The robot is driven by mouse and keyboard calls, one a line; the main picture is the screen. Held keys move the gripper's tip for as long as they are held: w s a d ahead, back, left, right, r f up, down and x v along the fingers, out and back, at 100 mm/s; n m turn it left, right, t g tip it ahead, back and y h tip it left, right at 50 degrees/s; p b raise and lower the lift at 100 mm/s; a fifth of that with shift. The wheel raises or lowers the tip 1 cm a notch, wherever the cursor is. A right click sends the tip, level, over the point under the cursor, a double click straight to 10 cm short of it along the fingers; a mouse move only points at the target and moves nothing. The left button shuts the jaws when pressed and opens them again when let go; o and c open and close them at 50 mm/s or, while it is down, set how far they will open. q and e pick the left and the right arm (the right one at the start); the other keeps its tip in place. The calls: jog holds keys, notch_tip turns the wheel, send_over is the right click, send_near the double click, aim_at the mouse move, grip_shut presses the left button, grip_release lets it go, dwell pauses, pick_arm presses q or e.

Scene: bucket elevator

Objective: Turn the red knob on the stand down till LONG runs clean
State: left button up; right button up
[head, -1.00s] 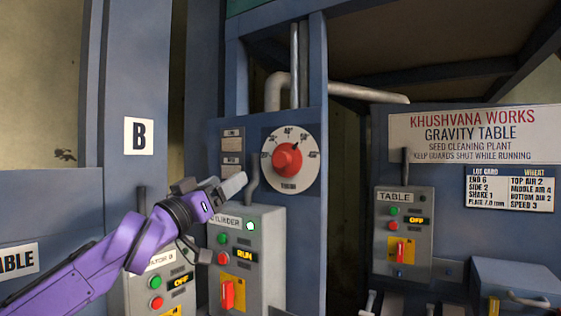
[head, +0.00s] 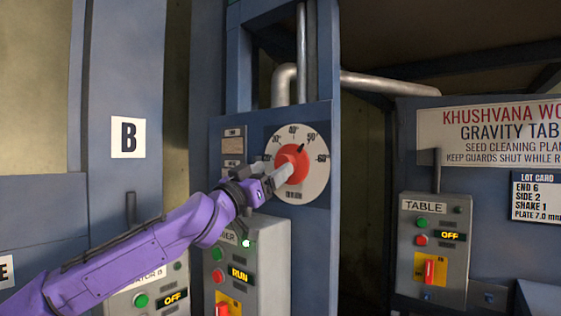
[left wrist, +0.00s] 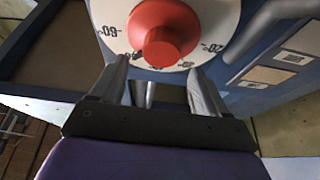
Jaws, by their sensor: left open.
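The red knob (head: 293,165) sits at the centre of a round white dial (head: 312,188) with angle marks, on the blue stand (head: 318,240). The black pointer on the dial is at the upper right. My left gripper (head: 282,172) is at the knob's lower left, and its fingers overlap the knob in the head view. In the left wrist view the open fingers (left wrist: 158,82) point at the red knob (left wrist: 160,32), which lies just beyond and between their tips. I cannot tell whether they touch it. My right gripper is not in view.
Below the dial stands a grey control box (head: 262,265) showing RUN with a lit green lamp. Another grey box (head: 150,290) beside it shows OFF. The TABLE box (head: 432,250) at the right shows OFF. A pipe (head: 385,83) runs behind the stand.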

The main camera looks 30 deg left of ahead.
aim_at(280, 165)
pick_arm(q)
jog(key=x, duration=0.4)
jog(key=shift+w+f+p, duration=0.3)
jog(key=shift+w+p, duration=0.1)
jog(key=shift+w, duration=0.05)
jog(key=shift+s+r, duration=0.15)
jog(key=shift+s, duration=0.1)
jog(key=shift+c, duration=0.2)
jog(key=shift+w, duration=0.1)
jog(key=c, duration=1)
jog(key=shift+n, duration=0.4)
jog(key=shift+n+g+y+b, duration=0.45)
jog(key=shift+n+y, duration=1)
jog(key=shift+n, duration=1.15)
jog(key=shift+n+g+y+b, duration=0.45)
jog(key=shift+n+y, duration=1)
jog(key=shift+n, duration=1.15)
